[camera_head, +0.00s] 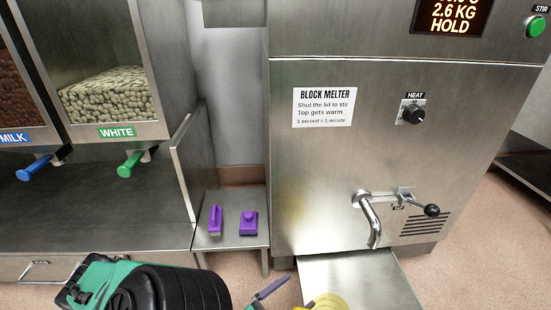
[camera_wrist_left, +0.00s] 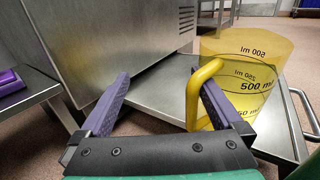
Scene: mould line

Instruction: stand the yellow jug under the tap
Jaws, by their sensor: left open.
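The yellow jug (camera_head: 330,303) shows only in part at the bottom edge of the head view. In the left wrist view the jug (camera_wrist_left: 265,52) is clear yellow with black volume marks, upright, at or over the steel shelf (camera_head: 372,284), its handle (camera_wrist_left: 192,98) turned toward my left gripper. My left gripper (camera_wrist_left: 160,75) is open, with purple fingers; the handle lies between them, close to the right finger, which seems to reach inside the loop. The bent steel tap (camera_head: 372,228) is on the machine front, above the shelf, beyond the jug. My right gripper is out of view.
The block melter (camera_head: 300,170) rises behind the shelf, with a black-knobbed tap lever (camera_head: 431,210) to the tap's right. A low side stand (camera_head: 232,239) holds two purple tools (camera_head: 248,223). Chocolate dispensers with a green spout handle (camera_head: 130,164) stand at left. The shelf under the tap looks clear.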

